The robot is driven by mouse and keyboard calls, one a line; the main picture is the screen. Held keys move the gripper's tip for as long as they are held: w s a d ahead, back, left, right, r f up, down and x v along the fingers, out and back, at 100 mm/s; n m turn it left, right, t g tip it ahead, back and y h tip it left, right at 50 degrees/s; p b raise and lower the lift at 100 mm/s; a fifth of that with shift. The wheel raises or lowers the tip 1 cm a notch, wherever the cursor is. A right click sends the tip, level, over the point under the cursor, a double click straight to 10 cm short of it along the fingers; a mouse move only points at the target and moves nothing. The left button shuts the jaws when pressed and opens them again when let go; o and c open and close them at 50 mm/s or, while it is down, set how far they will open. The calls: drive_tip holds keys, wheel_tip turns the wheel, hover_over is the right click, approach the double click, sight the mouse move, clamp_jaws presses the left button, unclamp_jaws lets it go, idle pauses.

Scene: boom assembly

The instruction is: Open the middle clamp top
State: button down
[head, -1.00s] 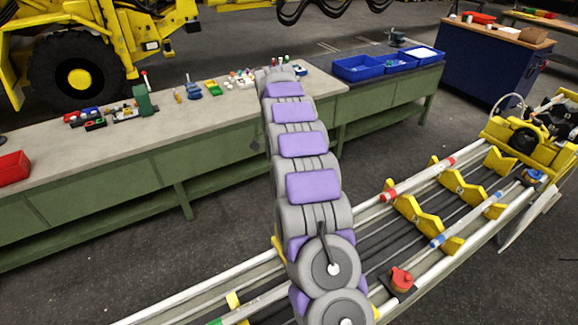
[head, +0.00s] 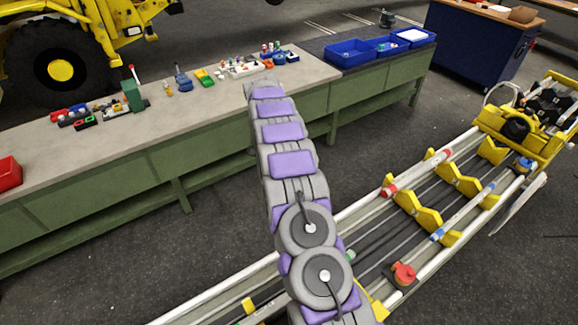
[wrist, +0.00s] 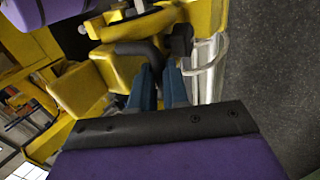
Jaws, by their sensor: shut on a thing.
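In the wrist view, my gripper (wrist: 160,68) has its two blue fingers close together against a yellow part (wrist: 125,68) beside a curved black tube. The fingers are shut on a small part of it, mostly hidden between them. This appears to be a clamp top, but I cannot tell which clamp it is or how far it is open. A yellow bar (wrist: 145,25) crosses just beyond the tube. In the head view my gripper is not visible; only my grey and purple arm links show.
The head view shows the boom's long rails with yellow cradles (head: 457,176), a red cap (head: 403,273) and a yellow end unit (head: 545,125). A green workbench (head: 120,165) stands behind. Grey floor lies between.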

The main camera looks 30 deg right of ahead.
drive_tip(key=shift+w+p, duration=0.3)
drive_tip(key=shift+p, duration=0.4)
drive_tip(key=shift+f, duration=0.1)
drive_tip(key=c, duration=1.1)
unclamp_jaws()
